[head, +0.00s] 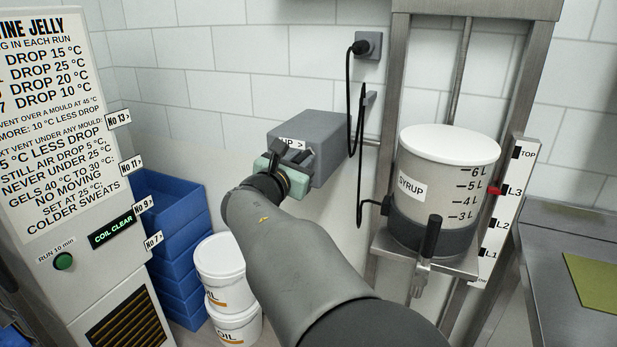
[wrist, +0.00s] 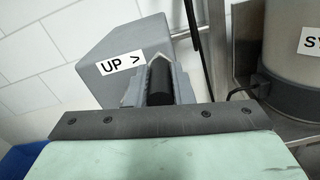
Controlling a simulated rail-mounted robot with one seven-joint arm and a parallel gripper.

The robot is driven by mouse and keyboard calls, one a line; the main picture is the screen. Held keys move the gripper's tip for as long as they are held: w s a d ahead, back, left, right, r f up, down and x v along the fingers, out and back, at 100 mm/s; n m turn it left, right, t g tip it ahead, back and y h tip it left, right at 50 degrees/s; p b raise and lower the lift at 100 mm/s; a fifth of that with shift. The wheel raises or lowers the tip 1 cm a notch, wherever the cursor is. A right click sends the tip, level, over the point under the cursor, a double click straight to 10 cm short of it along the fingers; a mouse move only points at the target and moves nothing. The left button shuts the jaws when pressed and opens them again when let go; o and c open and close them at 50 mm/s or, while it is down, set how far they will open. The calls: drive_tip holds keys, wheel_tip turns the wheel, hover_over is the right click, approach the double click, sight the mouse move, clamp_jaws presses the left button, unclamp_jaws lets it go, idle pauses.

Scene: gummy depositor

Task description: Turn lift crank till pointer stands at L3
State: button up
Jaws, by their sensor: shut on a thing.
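My gripper (head: 288,154) is at the front of the grey crank box (head: 318,130), below its "UP >" label (wrist: 121,66). In the wrist view my gripper (wrist: 160,72) is shut on the black crank handle (wrist: 160,88), which lies between the two fingers. The rest of the crank is hidden behind the gripper. The red pointer (head: 495,190) is at the white scale (head: 490,240) on the right post, beside the L3 mark (head: 514,191) and about level with it. TOP is above it, L2 and L1 below.
The syrup vessel (head: 412,170) stands on the lift carriage, with a black-handled tap (head: 431,238) at its front. A black cable hangs between the wall socket (head: 368,46) and the vessel. White buckets (head: 220,262) and blue crates (head: 170,205) are at left, below my arm.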

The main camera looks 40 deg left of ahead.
drive_tip(key=shift+o, duration=0.2)
drive_tip(key=f+b, duration=0.2)
drive_tip(key=d+f+b, duration=0.1)
drive_tip(key=shift+d+f+b, duration=0.1)
drive_tip(key=shift+f+b, duration=0.25)
drive_tip(key=shift+r, duration=0.15)
drive_tip(key=shift+c, duration=0.2)
drive_tip(key=o, duration=1.3)
